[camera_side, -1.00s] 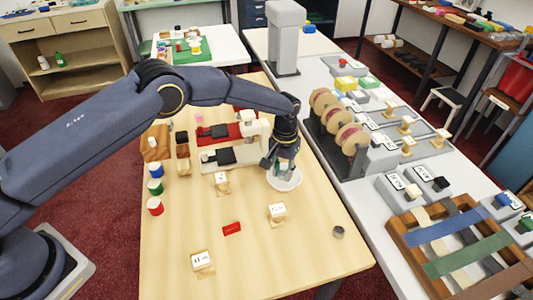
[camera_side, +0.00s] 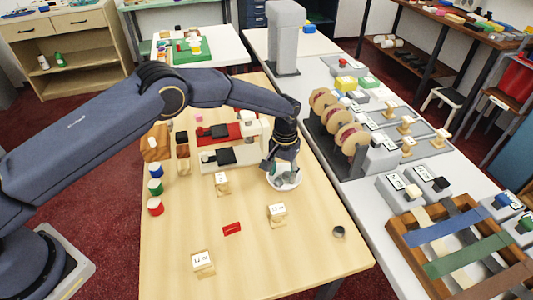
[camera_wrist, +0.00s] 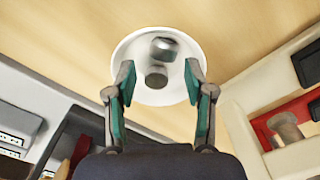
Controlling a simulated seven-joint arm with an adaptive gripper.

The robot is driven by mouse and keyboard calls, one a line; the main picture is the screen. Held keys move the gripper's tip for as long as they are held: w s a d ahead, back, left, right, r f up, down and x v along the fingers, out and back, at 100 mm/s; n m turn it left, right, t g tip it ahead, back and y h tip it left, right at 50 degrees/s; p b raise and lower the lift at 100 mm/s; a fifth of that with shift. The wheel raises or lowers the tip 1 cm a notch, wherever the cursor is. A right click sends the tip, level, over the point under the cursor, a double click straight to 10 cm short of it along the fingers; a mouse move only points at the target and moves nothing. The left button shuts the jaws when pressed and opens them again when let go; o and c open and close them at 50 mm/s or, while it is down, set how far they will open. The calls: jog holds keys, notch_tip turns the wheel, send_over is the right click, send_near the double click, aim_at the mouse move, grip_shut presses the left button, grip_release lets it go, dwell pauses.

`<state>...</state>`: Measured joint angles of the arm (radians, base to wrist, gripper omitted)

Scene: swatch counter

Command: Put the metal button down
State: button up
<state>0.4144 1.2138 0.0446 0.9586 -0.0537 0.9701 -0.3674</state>
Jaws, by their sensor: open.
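My gripper (camera_wrist: 160,92) is open, with its two teal-lined fingers spread on either side of the near part of a round white dish (camera_wrist: 124,68). In the wrist view a grey metal button (camera_wrist: 163,48) is in the dish, beyond the fingertips and apart from both. A darker round patch (camera_wrist: 156,77) lies nearer the fingers; I cannot tell whether it is a second piece or a shadow. In the side view my gripper (camera_side: 278,170) is just above the dish (camera_side: 288,185), and the fingers partly hide its inside.
Two sewing-machine-like units, one red (camera_side: 218,131) and one cream (camera_side: 210,162), stand left of the gripper. A spool rack (camera_side: 340,125) stands to the right. Labelled blocks, a red tag (camera_side: 232,229) and a small grey metal piece (camera_side: 338,232) lie in front. The table's front is mostly clear.

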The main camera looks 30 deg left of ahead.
notch_tip(320, 180, up, 14)
jog(key=s+a+r+t, duration=0.1)
jog(key=s+a+r, duration=0.55)
jog(key=r, duration=0.25)
jog(key=s+a+r+t, duration=0.2)
jog(key=s+a+r, duration=0.4)
jog(key=a+r, duration=0.3)
jog(key=s+a+t, duration=0.1)
jog(key=s+a, duration=0.2)
jog(key=s, duration=0.7)
jog(key=s+a+t, duration=0.1)
jog(key=s+a, duration=0.2)
jog(key=s, duration=0.7)
jog(key=shift+s+a+f+t, duration=0.2)
jog(key=shift+a+f+t, duration=0.1)
jog(key=shift+f, duration=0.05)
